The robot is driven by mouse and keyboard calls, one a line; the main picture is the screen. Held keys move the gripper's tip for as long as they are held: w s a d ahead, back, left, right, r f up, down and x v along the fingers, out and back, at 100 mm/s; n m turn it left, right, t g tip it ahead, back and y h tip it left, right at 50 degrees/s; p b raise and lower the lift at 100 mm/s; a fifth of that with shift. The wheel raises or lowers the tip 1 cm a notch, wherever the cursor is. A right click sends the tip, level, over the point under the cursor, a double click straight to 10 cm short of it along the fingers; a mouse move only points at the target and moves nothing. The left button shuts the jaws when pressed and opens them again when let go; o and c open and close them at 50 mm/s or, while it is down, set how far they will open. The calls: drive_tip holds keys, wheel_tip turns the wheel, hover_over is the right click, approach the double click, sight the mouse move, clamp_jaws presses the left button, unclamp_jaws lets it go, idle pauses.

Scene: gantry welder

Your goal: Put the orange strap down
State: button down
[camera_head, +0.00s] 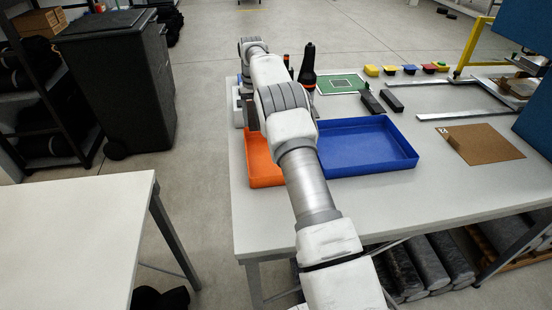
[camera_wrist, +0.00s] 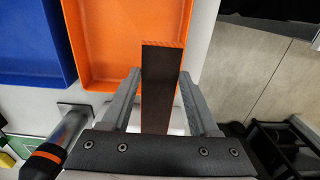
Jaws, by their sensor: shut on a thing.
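My gripper (camera_wrist: 158,76) is shut on the orange strap (camera_wrist: 158,90). The strap is a long flat piece between the fingers, its broad face dark brown in this view, with a bright orange edge at its far end. In the wrist view that end overlaps the orange tray (camera_wrist: 102,50); I cannot tell its height above it.
A blue tray (camera_head: 405,155) stands right of the orange one. A dark bottle-shaped tool (camera_head: 307,70), a green board (camera_head: 340,84), dark blocks (camera_head: 391,101) and small coloured pieces lie behind. A brown board (camera_head: 482,145) lies at right. The front table strip is clear.

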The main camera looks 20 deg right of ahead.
drive_tip(key=s+d+f, duration=0.1)
drive_tip(key=s+f, duration=0.1)
drive_tip(key=s, duration=0.1)
drive_tip(key=s+d+f, duration=0.1)
drive_tip(key=s+f, duration=0.1)
drive_tip(key=s, duration=0.2)
drive_tip(key=s+d+f, duration=0.1)
drive_tip(key=s+f, duration=0.2)
drive_tip(key=s, duration=0.1)
drive_tip(key=shift+d, duration=0.35)
drive_tip(key=shift+f+p, duration=0.3)
drive_tip(key=shift+f, duration=1.65)
drive_tip(key=shift+c, duration=0.7)
unclamp_jaws()
